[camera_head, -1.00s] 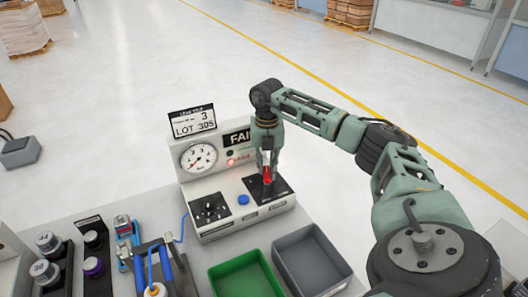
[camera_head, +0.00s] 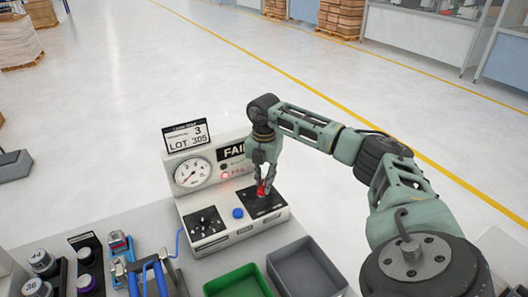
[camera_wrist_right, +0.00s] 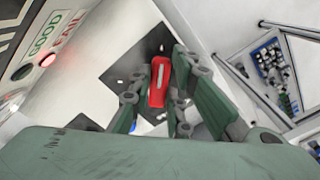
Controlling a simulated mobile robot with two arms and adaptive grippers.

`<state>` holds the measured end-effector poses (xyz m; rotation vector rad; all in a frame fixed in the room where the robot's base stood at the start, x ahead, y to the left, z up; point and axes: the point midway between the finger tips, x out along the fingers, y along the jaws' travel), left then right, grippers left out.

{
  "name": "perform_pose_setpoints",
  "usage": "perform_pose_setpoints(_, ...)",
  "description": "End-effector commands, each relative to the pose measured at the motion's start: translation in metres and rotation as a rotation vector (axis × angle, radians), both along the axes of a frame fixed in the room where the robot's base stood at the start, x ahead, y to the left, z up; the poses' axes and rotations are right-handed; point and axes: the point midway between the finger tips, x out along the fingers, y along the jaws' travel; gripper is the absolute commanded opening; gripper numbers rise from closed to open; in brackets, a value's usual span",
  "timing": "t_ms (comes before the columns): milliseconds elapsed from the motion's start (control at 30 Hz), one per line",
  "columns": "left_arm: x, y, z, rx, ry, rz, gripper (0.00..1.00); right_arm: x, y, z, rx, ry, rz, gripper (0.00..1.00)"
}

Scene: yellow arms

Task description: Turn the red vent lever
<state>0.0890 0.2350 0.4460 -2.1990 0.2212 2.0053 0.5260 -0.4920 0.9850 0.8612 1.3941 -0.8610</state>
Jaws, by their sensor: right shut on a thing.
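The red vent lever (camera_head: 261,189) stands on the black plate at the right of the tester's (camera_head: 215,234) top. In the right wrist view the lever (camera_wrist_right: 159,82) shows as a red bar with a pale stripe, between the fingers. My right gripper (camera_head: 264,182) reaches down from above and is shut on the lever; its fingers (camera_wrist_right: 156,95) lie on both sides of it. The lever's lower end is partly hidden in the head view. My left gripper is not in view.
The tester has a round gauge (camera_head: 193,174), a blue button (camera_head: 238,213) and a lit red FAIL lamp (camera_wrist_right: 46,60). A green bin (camera_head: 238,284) and a grey bin (camera_head: 308,270) stand in front. Several capped cylinders and a blue-handled fixture (camera_head: 150,275) are at the left.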

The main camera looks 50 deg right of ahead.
Motion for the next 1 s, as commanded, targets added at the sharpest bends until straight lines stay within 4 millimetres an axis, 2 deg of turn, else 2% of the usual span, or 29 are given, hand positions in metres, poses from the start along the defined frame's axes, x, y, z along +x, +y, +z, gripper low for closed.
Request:
perform_pose_setpoints(167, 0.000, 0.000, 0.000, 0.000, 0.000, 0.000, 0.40, 0.001, -0.001, 0.001, -0.002, -0.003, -0.005, 0.00)
perform_pose_setpoints(200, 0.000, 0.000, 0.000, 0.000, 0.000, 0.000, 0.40, 0.001, -0.001, 0.001, -0.002, -0.003, -0.006, 0.20)
perform_pose_setpoints(400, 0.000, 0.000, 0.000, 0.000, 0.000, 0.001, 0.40, 0.000, -0.001, 0.001, 0.000, -0.001, -0.003, 0.36)
perform_pose_setpoints(767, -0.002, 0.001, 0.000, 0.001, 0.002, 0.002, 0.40, 0.001, 0.000, 0.005, 0.000, -0.002, -0.001, 0.36)
perform_pose_setpoints(867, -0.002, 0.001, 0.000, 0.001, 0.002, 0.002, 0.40, 0.001, 0.000, 0.017, 0.000, -0.004, -0.001, 0.36)
perform_pose_setpoints(1000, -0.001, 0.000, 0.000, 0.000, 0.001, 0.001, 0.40, 0.001, 0.000, 0.046, 0.000, -0.005, -0.002, 0.36)
